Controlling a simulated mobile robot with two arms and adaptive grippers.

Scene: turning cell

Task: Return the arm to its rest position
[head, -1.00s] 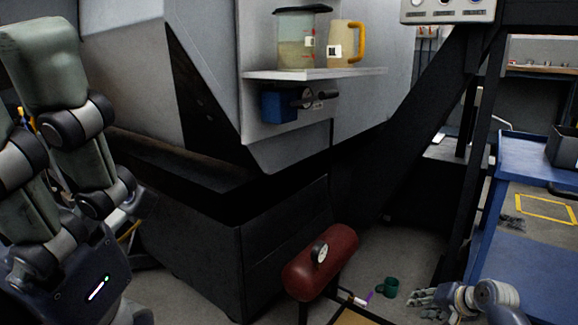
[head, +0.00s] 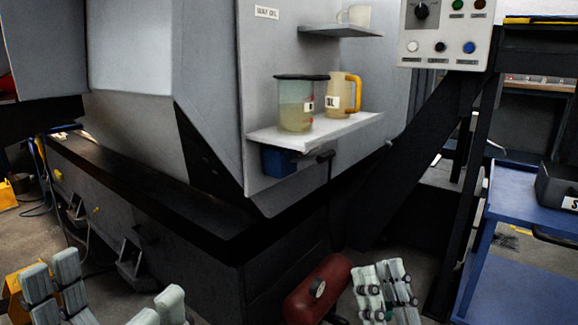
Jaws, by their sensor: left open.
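My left gripper (head: 108,282) is at the bottom left of the head view. Its grey fingers point up and stand wide apart, with nothing seen between them. My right gripper (head: 385,291) is at the bottom, right of centre, beside the red cylindrical tank (head: 318,291). Its pale fingers point up side by side; whether they are open or shut is unclear. No held object shows in it. Both arms behind the fingers are out of frame, below the lower edge.
The grey machine (head: 130,50) and its dark base (head: 190,262) fill the left and middle. A shelf (head: 350,126) holds a clear jug (head: 296,112) and a yellow-handled jug (head: 341,95). A control panel (head: 446,32) hangs upper right. A blue cart (head: 515,275) stands at right.

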